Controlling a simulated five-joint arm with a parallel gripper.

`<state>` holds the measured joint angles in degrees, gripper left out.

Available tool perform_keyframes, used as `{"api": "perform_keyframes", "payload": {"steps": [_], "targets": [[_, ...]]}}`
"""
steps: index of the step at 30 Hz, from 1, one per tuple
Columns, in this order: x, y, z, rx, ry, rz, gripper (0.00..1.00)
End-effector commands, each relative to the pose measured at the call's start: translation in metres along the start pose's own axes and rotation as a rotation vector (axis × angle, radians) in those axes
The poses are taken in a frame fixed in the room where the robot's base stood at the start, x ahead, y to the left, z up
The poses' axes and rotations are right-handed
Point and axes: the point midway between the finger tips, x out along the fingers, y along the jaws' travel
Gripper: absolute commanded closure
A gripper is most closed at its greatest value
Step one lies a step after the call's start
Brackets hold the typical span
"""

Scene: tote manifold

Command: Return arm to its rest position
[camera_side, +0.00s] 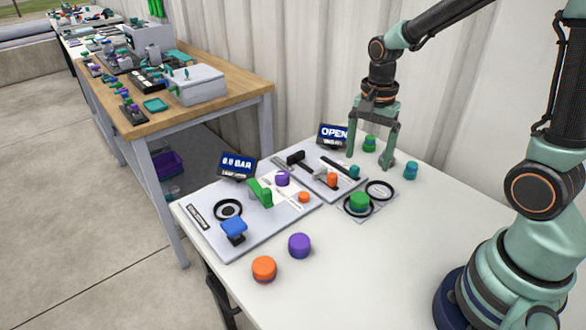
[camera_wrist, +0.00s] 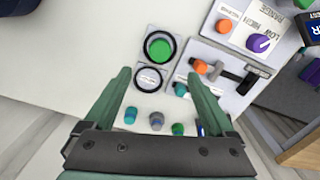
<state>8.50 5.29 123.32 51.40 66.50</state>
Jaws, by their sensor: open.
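My gripper (camera_side: 369,160) is above the back part of the white table in the side view, its two green fingers spread and nothing between them. In the wrist view my gripper (camera_wrist: 160,78) shows both fingers apart, pointing towards a small pad with two black rings. A green cap (camera_side: 358,203) sits in one ring; it also shows in the wrist view (camera_wrist: 158,47). The other ring (camera_side: 380,190) is empty. Most of my arm shows at the right of the side view, bent over the table.
A front panel (camera_side: 218,239) carries knobs, a green handle and a 0.0 BAR display (camera_side: 237,166). A rear panel has an OPEN display (camera_side: 333,137). Loose caps are orange (camera_side: 264,269), purple (camera_side: 299,245), teal (camera_side: 410,170) and green (camera_side: 370,144).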

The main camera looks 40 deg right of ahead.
Motion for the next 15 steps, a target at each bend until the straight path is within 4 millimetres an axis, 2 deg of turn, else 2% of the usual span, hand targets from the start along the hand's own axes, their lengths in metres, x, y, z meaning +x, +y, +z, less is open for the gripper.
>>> {"api": "perform_keyframes", "payload": {"steps": [4, 7, 15], "targets": [[-0.011, 0.0, 0.002, -0.036, 0.007, -0.015, 0.11], [-0.025, 0.001, 0.007, -0.142, 0.027, -0.054, 0.11], [-0.077, 0.013, 0.033, -0.661, 0.164, -0.21, 0.11]]}}
